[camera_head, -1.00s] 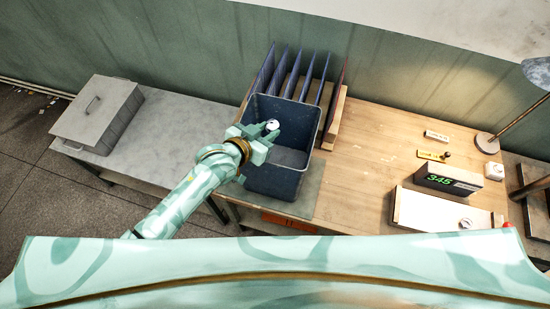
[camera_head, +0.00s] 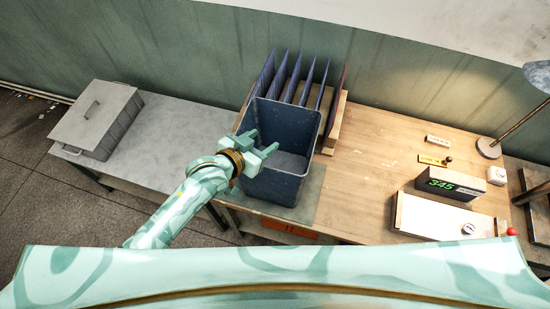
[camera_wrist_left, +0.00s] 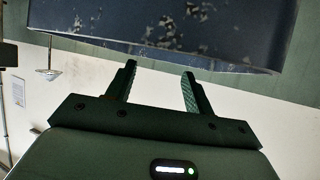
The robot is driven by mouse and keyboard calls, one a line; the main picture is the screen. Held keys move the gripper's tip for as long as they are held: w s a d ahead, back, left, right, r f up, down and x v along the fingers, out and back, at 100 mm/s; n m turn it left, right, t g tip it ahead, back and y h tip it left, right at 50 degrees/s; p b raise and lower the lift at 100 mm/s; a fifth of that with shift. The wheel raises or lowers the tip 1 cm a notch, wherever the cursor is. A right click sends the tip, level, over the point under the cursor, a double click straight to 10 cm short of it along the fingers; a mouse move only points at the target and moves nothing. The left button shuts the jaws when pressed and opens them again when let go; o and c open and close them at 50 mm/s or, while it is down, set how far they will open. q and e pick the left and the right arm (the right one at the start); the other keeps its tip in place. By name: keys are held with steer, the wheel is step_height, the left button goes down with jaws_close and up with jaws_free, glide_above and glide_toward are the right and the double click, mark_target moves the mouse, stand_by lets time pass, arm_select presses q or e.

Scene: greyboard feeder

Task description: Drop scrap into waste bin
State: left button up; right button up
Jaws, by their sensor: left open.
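The waste bin (camera_head: 287,190) is a dark blue open-topped box standing on the bench at the centre. Its grey inner floor shows, but the left part of its inside is hidden by my gripper and its own wall. My left gripper (camera_head: 262,143) is at the bin's left rim with its jaws apart and nothing between them. In the left wrist view the two fingers (camera_wrist_left: 157,85) are spread and empty, with the worn dark bin wall (camera_wrist_left: 190,30) beyond them. No scrap shows in either view now. My right gripper is not in view.
Upright blue dividers (camera_head: 295,80) stand behind the bin. A grey lidded box (camera_head: 97,118) sits on the left bench. Bare wood lies between.

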arm_select(q)
steer(key=v, duration=1.3)
steer(key=shift+s+a+r, duration=0.2)
steer(key=shift+s, duration=0.1)
